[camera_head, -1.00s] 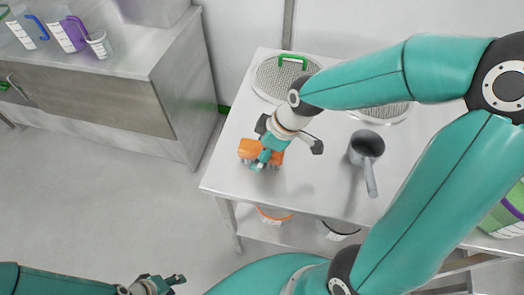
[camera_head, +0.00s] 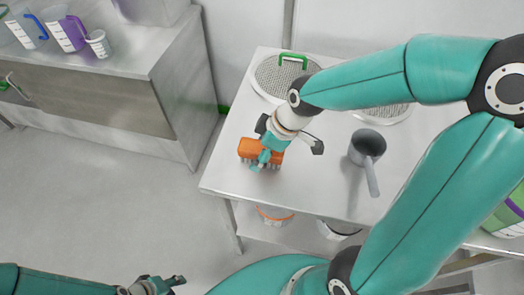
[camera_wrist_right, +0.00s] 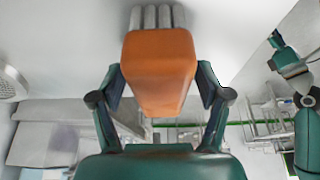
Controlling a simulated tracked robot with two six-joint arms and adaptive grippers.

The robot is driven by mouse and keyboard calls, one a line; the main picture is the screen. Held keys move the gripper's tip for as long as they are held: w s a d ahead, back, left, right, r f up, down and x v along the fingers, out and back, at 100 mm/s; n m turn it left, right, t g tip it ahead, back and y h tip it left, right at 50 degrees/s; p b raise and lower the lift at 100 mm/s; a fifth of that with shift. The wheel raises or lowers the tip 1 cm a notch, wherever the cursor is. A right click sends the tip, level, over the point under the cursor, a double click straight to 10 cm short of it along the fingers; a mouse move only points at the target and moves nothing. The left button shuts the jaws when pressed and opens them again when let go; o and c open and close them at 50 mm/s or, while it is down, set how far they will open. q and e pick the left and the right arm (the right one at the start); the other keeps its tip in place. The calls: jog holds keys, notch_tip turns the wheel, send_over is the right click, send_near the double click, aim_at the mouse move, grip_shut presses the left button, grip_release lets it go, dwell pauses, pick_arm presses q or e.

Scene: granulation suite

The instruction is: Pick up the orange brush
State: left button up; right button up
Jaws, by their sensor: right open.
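The orange brush (camera_head: 250,148) is at the left part of the steel table, with its pale bristles toward the near edge. My right gripper (camera_head: 263,157) is over it and hides part of it. In the right wrist view the brush (camera_wrist_right: 158,70) lies between the two fingers of my right gripper (camera_wrist_right: 160,88), its grey bristles at the top. The fingers are open on either side of it; whether either touches it is unclear. My left gripper (camera_head: 168,284) is low at the bottom edge, away from the table, and its finger opening is unclear.
A grey scoop or jug (camera_head: 366,148) with a handle stands right of the brush. A round sieve with a green handle (camera_head: 292,60) lies at the back of the steel table (camera_head: 318,190). Buckets (camera_head: 275,215) sit on the shelf below. A cabinet (camera_head: 110,100) stands at the left.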

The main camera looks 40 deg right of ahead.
jog(key=c, duration=1.3)
jog(key=shift+r, duration=0.1)
jog(key=shift+r+p, duration=0.3)
jog(key=shift+p, duration=0.3)
notch_tip(320, 180, up, 20)
jog(key=shift+f+p, duration=0.1)
jog(key=shift+p, duration=0.6)
